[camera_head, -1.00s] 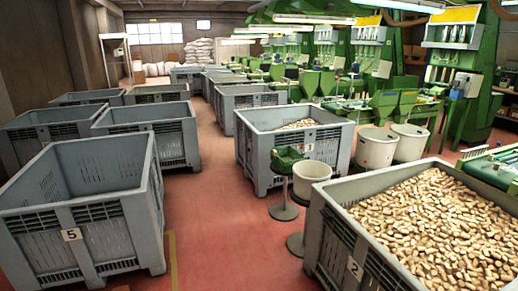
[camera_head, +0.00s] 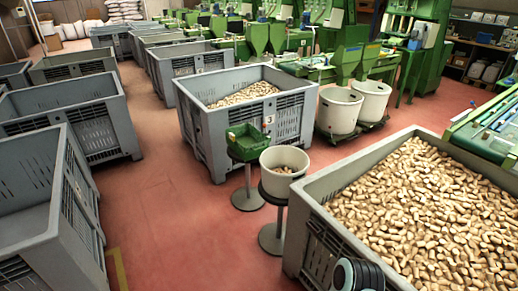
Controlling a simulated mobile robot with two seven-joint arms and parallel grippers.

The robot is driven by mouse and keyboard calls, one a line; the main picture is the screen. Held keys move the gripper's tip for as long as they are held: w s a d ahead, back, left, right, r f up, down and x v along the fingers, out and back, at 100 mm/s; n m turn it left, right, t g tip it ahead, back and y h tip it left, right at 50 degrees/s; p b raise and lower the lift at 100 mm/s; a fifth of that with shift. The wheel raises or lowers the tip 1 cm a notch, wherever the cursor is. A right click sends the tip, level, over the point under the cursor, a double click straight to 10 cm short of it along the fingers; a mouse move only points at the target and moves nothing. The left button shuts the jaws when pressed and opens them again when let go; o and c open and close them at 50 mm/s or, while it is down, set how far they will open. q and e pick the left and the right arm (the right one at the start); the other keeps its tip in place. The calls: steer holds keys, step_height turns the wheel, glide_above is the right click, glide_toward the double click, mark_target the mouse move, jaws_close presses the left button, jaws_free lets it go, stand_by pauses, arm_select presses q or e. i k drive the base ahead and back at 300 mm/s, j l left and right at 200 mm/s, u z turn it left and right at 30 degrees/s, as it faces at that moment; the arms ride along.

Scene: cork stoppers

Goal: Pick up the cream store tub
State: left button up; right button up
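A cream tub (camera_head: 285,170) stands upright on a round-based stand in the middle of the view, with a few corks inside. Two larger cream tubs, one on the left (camera_head: 338,111) and one on the right (camera_head: 371,101), stand side by side on a low dark dolly behind it. I cannot tell from the picture which of these is the store tub. Neither gripper is in view. A dark ribbed part, likely of my own arm, shows at the bottom edge, right of centre.
A grey crate full of corks (camera_head: 318,195) fills the lower right. A green bin (camera_head: 247,141) on a stand is beside the small tub, before a grey crate (camera_head: 205,125) holding corks. Grey crates line the left. The red floor (camera_head: 170,215) between is clear.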

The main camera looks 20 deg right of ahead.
mark_target(282, 166)
steer(key=i+z, duration=0.2)
steer(key=i, duration=0.3)
steer(key=i+j+z, duration=0.25)
steer(key=i, duration=0.2)
steer(key=i+j+z, duration=0.2)
steer(key=i, duration=0.3)
